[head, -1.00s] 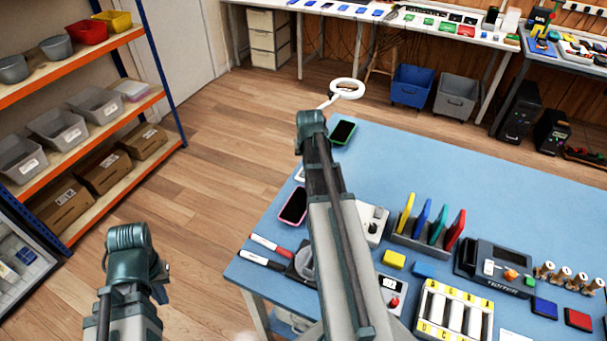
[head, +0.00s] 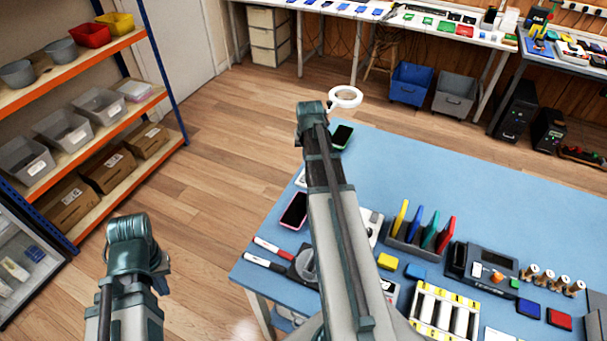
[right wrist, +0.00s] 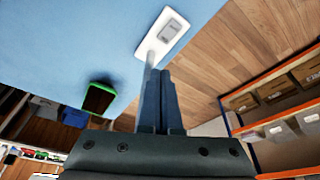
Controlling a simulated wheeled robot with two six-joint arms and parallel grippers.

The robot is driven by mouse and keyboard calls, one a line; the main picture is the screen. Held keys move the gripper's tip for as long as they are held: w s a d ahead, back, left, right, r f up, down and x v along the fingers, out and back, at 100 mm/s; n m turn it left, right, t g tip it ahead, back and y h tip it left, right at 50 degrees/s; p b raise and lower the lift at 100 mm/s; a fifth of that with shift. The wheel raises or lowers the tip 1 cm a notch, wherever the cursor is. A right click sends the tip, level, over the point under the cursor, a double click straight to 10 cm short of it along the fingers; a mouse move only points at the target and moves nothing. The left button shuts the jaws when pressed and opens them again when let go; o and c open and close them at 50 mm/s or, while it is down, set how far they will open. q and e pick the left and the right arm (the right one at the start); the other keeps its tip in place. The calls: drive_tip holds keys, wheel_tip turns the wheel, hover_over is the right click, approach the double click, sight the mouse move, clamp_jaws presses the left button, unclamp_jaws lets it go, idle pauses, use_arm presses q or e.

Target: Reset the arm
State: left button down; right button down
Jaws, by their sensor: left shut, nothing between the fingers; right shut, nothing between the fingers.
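My left arm and gripper (head: 158,266) are at the lower left of the head view, over the floor and clear of the table; the fingertips are hard to make out and hold nothing visible. My right arm reaches up across the blue table (head: 480,190) in the head view, and hides its own gripper there. In the right wrist view my right gripper (right wrist: 161,75) has its two fingers together, empty. Its tips overlap the view of a white stand base (right wrist: 167,36) on the table edge; contact cannot be told. A green-edged phone (right wrist: 98,98) is left of the fingers.
On the table are a pink-edged phone (head: 294,211), a rack of coloured cards (head: 408,240), a tester (head: 482,265) and a battery tray (head: 441,312). Shelves (head: 75,65) stand left; open floor lies between.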

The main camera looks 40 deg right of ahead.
drive_tip(key=shift+r, duration=0.2)
idle(0.4)
drive_tip(key=a+n, duration=0.3)
drive_tip(key=a, duration=1.1)
drive_tip(key=s+a+n+g, duration=0.1)
drive_tip(key=s+a+n, duration=0.2)
drive_tip(key=s+a, duration=0.4)
drive_tip(key=s+a+n+g, duration=0.2)
drive_tip(key=s+a+n, duration=0.2)
drive_tip(key=a, duration=1.7)
drive_tip(key=s, duration=0.3)
drive_tip(key=shift+f+y, duration=0.3)
drive_tip(key=shift+f, duration=0.1)
